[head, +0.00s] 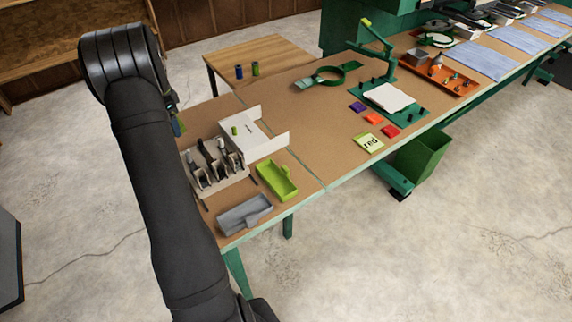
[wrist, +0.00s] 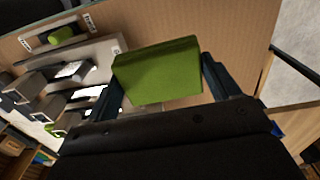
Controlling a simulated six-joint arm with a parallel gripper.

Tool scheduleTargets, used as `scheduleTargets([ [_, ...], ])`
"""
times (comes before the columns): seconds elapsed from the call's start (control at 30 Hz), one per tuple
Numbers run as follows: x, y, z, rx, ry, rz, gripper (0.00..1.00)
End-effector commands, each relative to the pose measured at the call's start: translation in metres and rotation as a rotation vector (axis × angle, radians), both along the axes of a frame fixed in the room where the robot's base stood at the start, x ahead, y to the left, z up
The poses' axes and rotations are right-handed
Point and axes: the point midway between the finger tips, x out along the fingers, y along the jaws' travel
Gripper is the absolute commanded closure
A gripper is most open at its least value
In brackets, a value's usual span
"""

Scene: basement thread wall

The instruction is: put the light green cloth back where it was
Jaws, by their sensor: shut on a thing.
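My gripper (wrist: 160,78) is shut on a folded green cloth (wrist: 157,70), which sits between its two dark fingers in the wrist view. Below it is brown board. In the head view my gripper is mostly hidden behind my arm at the left; a small green patch (head: 178,126) shows beside it, and I cannot tell whether it is the held cloth. A light green square marked "red" (head: 369,142) lies flat on the bench, near purple (head: 357,106), orange (head: 374,118) and red (head: 390,131) squares.
A beige rack (head: 215,172) with a white panel (head: 262,139) stands near my arm. A lime tray (head: 277,181) and grey tray (head: 244,214) lie at the bench's near edge. A green embroidery frame (head: 380,72) stands farther back. Bare bench lies between.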

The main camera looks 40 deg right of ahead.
Motion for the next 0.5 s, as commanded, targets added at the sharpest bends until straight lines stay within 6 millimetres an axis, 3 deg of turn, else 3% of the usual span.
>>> scheduleTargets([
  [0.5, -0.056, 0.03, 0.024, 0.0, 0.0, 0.734, 0.4],
])
